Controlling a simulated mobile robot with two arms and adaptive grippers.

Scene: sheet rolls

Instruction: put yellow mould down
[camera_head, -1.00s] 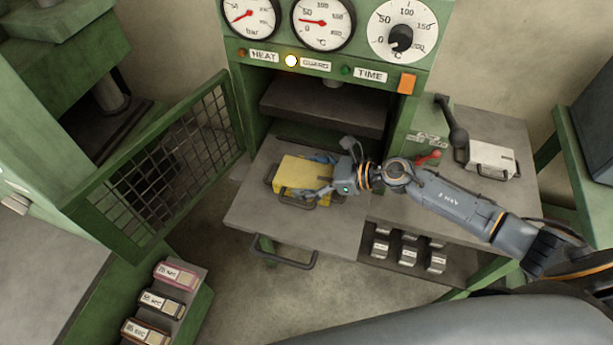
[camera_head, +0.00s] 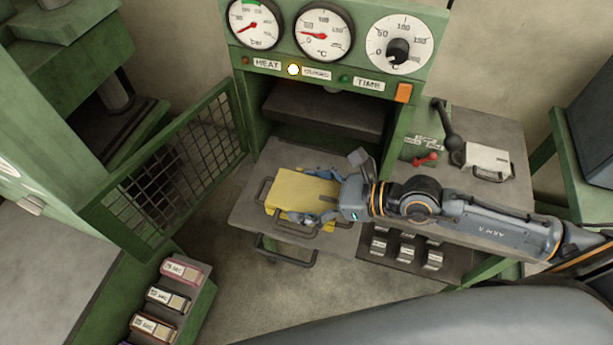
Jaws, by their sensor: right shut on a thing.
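The yellow mould (camera_head: 296,192) is a flat yellow block with dark handles at its sides. My right gripper (camera_head: 318,197) comes in from the right and is shut on the yellow mould, its fingers at the mould's right side. The mould is over the grey pull-out plate (camera_head: 247,207) in front of the green press. I cannot tell whether it touches the plate. My left gripper is not in view.
The mesh guard door (camera_head: 185,165) stands open at the left. A white mould (camera_head: 489,158) lies on the right bench, near a black lever (camera_head: 449,125). Labelled pink and dark cases (camera_head: 180,270) stand at lower left. The press opening (camera_head: 325,110) is behind the plate.

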